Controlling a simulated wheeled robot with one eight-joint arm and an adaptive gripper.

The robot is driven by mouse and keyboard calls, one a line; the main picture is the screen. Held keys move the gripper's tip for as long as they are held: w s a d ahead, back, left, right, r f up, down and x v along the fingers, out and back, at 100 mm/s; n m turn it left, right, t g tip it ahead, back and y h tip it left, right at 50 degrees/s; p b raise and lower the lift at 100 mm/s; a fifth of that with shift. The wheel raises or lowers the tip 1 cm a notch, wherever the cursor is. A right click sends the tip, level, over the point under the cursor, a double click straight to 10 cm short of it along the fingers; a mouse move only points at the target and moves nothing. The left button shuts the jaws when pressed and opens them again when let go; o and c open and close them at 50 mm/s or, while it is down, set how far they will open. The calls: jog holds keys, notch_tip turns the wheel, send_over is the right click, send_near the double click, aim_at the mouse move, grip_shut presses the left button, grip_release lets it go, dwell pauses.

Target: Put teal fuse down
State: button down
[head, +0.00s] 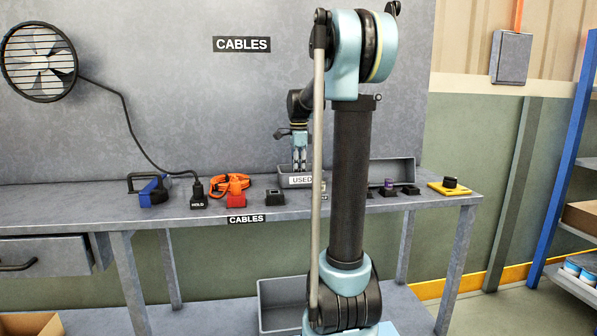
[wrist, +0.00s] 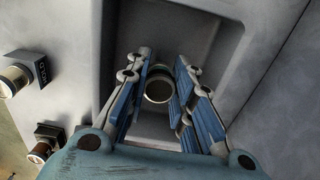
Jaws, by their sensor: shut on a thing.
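My gripper (head: 299,162) is over the grey bin labelled USED (head: 300,181) on the bench, its fingers pointing down. In the wrist view, the fingers (wrist: 158,95) are closed around a short round fuse (wrist: 159,84).
A purple-topped fuse (head: 388,184) and a yellow pad (head: 450,188) are to the right.

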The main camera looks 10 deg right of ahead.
jog(key=shift+f, duration=0.2)
jog(key=c, duration=1.4)
grip_release()
notch_tip(320, 180, up, 13)
jog(key=shift+s+f, duration=0.1)
